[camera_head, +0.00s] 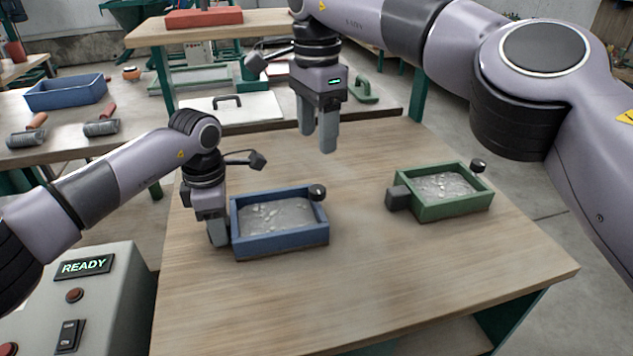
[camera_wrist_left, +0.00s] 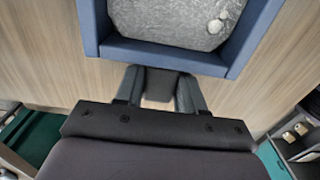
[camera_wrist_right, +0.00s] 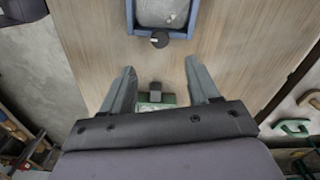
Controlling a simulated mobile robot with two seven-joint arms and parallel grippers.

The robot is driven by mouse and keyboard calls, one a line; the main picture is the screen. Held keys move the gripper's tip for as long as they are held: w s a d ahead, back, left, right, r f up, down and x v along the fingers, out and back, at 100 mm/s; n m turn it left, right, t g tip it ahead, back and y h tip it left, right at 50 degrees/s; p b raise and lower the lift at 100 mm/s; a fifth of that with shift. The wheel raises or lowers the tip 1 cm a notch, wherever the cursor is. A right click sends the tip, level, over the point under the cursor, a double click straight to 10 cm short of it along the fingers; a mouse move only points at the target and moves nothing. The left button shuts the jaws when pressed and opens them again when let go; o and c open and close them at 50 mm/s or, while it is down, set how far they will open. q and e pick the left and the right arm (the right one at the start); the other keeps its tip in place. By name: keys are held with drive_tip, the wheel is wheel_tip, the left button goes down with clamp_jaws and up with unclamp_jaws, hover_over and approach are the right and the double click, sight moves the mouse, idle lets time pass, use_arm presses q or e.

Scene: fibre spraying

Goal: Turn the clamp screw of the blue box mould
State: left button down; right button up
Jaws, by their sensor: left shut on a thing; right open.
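The blue box mould (camera_head: 285,248) stands on the wooden table, filled with grey lumpy material. A round black knob (camera_head: 317,192), apparently its clamp screw, sits at its right end; it also shows in the right wrist view (camera_wrist_right: 159,39). My left gripper (camera_head: 217,240) is at the mould's left end, shut on a dark block (camera_wrist_left: 161,82) beside the blue wall. In the head view the gripper hides this block. My right gripper (camera_head: 319,143) is open and empty, pointing down above the table, behind the knob and apart from it.
A green box mould (camera_head: 452,208) with a dark block and a black knob stands to the right. A control box with a READY display (camera_head: 84,266) is at the lower left. A back bench holds a blue tray (camera_head: 66,93) and rollers. The table front is clear.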

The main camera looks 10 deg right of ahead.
sight(316, 189)
wheel_tip(316, 189, down, 11)
drive_tip(key=shift+f, duration=0.15)
idle(0.4)
drive_tip(key=c, duration=1)
